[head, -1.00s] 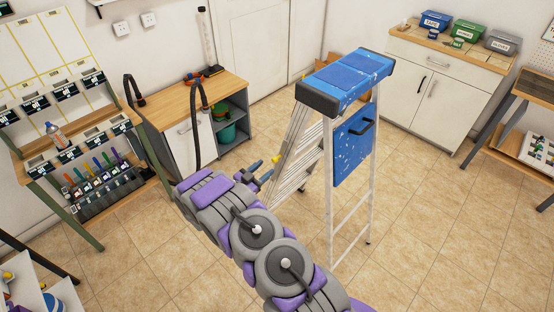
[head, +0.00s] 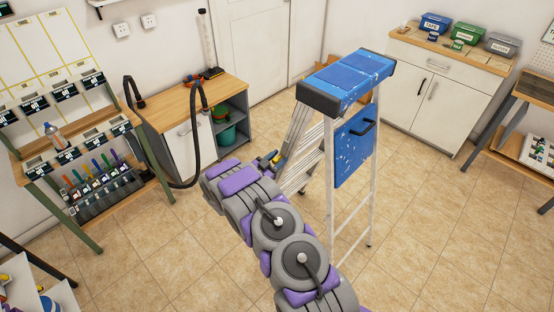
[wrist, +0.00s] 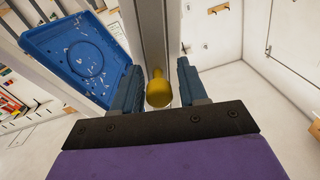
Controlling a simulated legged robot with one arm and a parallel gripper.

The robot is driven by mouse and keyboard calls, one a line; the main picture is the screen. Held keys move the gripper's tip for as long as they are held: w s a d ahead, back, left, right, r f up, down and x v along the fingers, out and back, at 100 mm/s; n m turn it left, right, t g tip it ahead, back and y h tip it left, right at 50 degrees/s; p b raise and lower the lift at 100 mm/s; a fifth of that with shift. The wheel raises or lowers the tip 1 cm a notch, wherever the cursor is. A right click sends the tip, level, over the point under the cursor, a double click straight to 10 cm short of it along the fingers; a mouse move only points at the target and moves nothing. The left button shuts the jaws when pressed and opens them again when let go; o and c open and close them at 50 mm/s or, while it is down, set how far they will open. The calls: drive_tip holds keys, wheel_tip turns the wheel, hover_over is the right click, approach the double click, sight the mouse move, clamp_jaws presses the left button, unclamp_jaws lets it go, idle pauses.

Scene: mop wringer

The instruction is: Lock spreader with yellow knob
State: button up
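The stepladder (head: 336,190) stands upright with splayed legs, a blue top and a blue shelf panel (head: 354,146). My gripper (wrist: 157,72) is open, with one finger on each side of the knob and a visible gap to both. In the head view my gripper (head: 267,160) is at the ladder's left side, partly hidden by my arm. The spreader's joint is not clearly visible.
A wooden-topped cabinet (head: 190,97) with a black hose stands behind my arm. A rack with screwdrivers (head: 100,185) is at the left. A white cabinet (head: 440,85) with bins is at the back right. Tiled floor is open right of the ladder.

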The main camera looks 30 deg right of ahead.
clamp_jaws()
idle(0.3)
drive_tip(key=shift+d, duration=0.1)
